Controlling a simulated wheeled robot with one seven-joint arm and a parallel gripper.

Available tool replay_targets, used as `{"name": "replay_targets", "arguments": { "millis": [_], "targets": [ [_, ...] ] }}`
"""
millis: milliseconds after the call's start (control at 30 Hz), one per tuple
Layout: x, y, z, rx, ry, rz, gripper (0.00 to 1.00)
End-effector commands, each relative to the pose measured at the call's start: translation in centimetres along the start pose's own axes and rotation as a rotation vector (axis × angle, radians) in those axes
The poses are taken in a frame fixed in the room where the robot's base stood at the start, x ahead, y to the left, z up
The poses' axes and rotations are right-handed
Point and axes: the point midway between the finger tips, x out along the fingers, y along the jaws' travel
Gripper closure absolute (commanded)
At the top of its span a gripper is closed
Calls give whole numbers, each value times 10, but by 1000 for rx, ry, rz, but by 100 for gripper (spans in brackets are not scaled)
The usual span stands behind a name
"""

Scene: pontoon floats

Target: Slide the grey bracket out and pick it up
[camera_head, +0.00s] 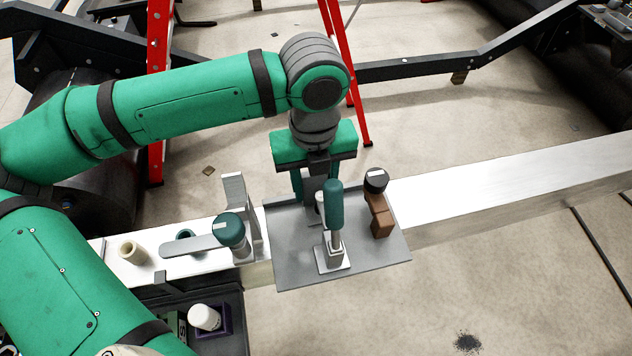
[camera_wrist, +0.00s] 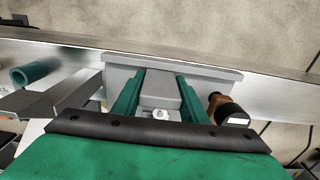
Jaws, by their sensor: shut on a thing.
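My gripper (camera_head: 314,196) points down over the back of a grey tray (camera_head: 292,262), behind a teal-handled upright tool (camera_head: 334,208). In the wrist view, its two green fingers (camera_wrist: 160,98) are shut on a smooth grey piece, which looks like the grey bracket (camera_wrist: 160,88). The bracket's lower end is mostly hidden, so I cannot tell whether it touches the tray. The tool stands on a small light base in front of the gripper. A brown piece with a black top (camera_head: 378,210) stands to the right, close to the fingers.
The tray lies across a pale metal beam (camera_head: 510,190). To its left stand an upright grey angle piece (camera_head: 236,190), a teal-capped bottle (camera_head: 231,232), and a beige tube (camera_head: 131,252). A white-capped item (camera_head: 204,317) sits in a dark bin in front. The beam's right side is bare.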

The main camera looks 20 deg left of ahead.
Motion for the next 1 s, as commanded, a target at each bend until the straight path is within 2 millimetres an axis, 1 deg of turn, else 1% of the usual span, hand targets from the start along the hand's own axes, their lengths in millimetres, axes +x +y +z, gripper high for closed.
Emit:
{"name": "replay_targets", "arguments": {
  "millis": [1000],
  "targets": [
    [0, 26, 0, 0, 0, 0, 88]
  ]
}}
